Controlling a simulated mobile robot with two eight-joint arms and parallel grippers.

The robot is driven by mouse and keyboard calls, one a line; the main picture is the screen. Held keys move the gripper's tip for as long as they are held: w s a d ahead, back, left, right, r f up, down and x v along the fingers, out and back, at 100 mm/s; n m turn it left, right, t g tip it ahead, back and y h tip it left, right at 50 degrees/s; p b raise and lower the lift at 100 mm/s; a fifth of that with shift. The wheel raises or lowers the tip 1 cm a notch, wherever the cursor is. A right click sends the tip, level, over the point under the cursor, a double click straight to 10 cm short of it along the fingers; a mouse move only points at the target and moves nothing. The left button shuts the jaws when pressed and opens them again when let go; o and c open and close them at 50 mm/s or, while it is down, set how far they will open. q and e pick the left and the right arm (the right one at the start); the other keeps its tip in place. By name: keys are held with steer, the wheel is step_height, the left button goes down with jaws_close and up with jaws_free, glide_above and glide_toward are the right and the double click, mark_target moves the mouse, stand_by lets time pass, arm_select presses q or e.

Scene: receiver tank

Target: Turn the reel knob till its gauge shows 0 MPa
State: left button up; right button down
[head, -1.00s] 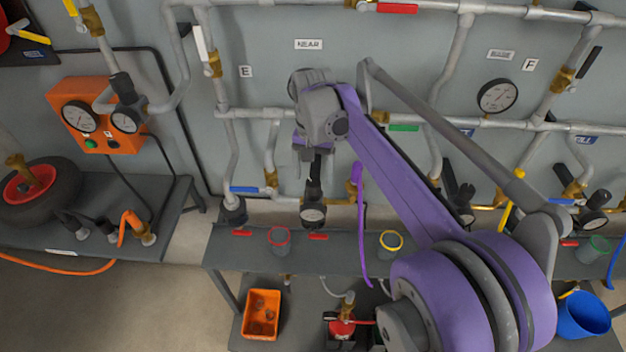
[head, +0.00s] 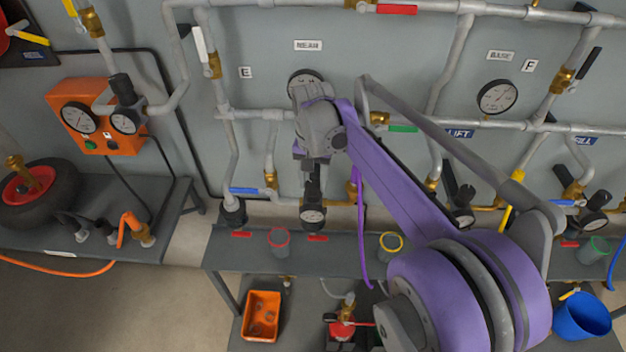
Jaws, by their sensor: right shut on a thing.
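My right gripper (head: 309,161) points down onto a black regulator knob (head: 312,184) on the pipe run below the NEAR label. It is shut on the knob's top, and the jaws partly hide it. Just under the knob is a small round gauge (head: 312,216) with a white face. Its needle is too small to read. No label reading REEL shows; the arm covers part of the wall here, so I cannot confirm the knob's name. My left gripper is not in view.
A larger wall gauge (head: 300,77) is half hidden behind my right wrist. Other regulators (head: 461,215) and (head: 594,216) stand to the right. An orange box (head: 98,115) with two gauges hangs at left. Red and yellow rimmed cups (head: 279,242) stand on the shelf.

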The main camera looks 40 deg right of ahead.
steer(key=shift+n, duration=0.3)
steer(key=n+p, duration=0.1)
steer(key=n, duration=0.3)
steer(key=shift+n+p, duration=0.35)
steer(key=shift+n, duration=1.85)
steer(key=shift+c, duration=1.8)
jaws_free()
steer(key=shift+r, duration=0.1)
